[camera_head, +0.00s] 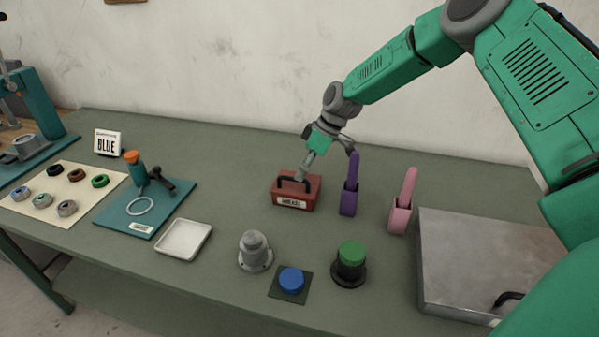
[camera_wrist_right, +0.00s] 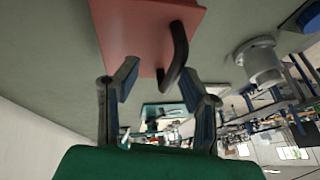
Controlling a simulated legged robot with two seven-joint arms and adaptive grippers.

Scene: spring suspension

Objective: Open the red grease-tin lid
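The red grease tin (camera_head: 311,190) stands on the bench, with a white "GREASE" label on its front and a dark handle (camera_head: 284,183) on its lid. The lid looks closed. My right gripper (camera_head: 328,162) is above and behind the tin with its fingers spread. In the right wrist view, the tin's red lid (camera_wrist_right: 130,30) fills the top, and the handle (camera_wrist_right: 180,52) reaches down toward the gap between the open fingers (camera_wrist_right: 162,85). I cannot tell whether a finger touches the handle. My left gripper is not in view.
Purple (camera_head: 348,203) and pink (camera_head: 399,218) holders stand right of the tin, close to my arm. A grey metal box (camera_head: 470,255) is further right. In front are a grey fixture (camera_head: 255,252), a blue button (camera_head: 291,281) and a green-topped cylinder (camera_head: 351,255). A white tray (camera_head: 183,238) lies left.

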